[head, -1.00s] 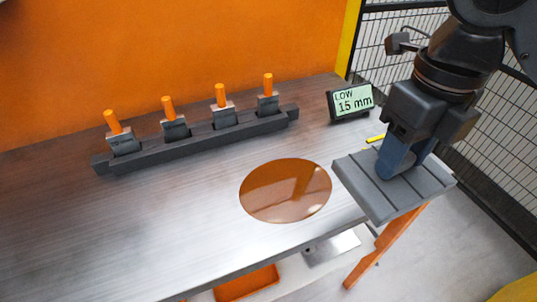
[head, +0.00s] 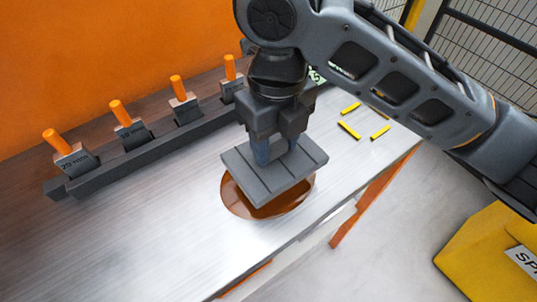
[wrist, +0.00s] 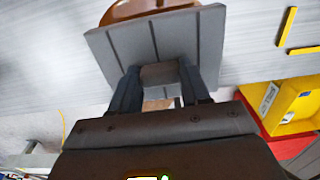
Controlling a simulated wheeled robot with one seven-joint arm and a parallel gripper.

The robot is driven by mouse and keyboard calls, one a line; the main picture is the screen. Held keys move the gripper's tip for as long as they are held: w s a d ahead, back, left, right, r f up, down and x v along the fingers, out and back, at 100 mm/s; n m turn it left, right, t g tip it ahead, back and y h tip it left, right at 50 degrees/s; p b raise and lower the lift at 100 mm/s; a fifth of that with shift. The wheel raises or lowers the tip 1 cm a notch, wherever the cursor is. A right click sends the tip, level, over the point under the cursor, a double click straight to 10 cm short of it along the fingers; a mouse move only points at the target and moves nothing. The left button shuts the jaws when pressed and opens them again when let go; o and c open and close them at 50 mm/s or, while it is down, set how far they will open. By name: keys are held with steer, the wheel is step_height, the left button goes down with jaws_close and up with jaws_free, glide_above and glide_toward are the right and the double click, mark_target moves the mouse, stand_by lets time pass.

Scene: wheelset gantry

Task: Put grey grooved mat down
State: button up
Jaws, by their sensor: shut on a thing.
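The grey grooved mat (head: 285,176) is a flat square plate with grooves across its top. My gripper (head: 275,150) is shut on the mat, on a raised grip near its middle. The mat appears held above the table, over the brown glossy round patch (head: 236,201), and hides much of that patch in the head view. In the wrist view the mat (wrist: 195,45) lies between and beyond my fingers (wrist: 158,90), with the brown patch (wrist: 125,10) showing past its far edge. The exact gap under the mat cannot be told.
A dark rack (head: 150,150) holds several orange-handled gauges along the back of the metal table (head: 130,240). Yellow corner marks (head: 349,131) lie on the table to the right. A yellow bin (head: 490,255) stands on the floor at lower right. The front left of the table is clear.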

steer(key=shift+s+a+f, duration=0.1)
steer(key=shift+a+f, duration=0.3)
steer(key=shift+a, duration=0.05)
steer(key=shift+f, duration=1.95)
steer(key=shift+f, duration=0.1)
steer(key=o, duration=1.1)
steer(key=shift+c, duration=0.2)
step_height(320, 180, up, 12)
steer(key=shift+r, duration=0.15)
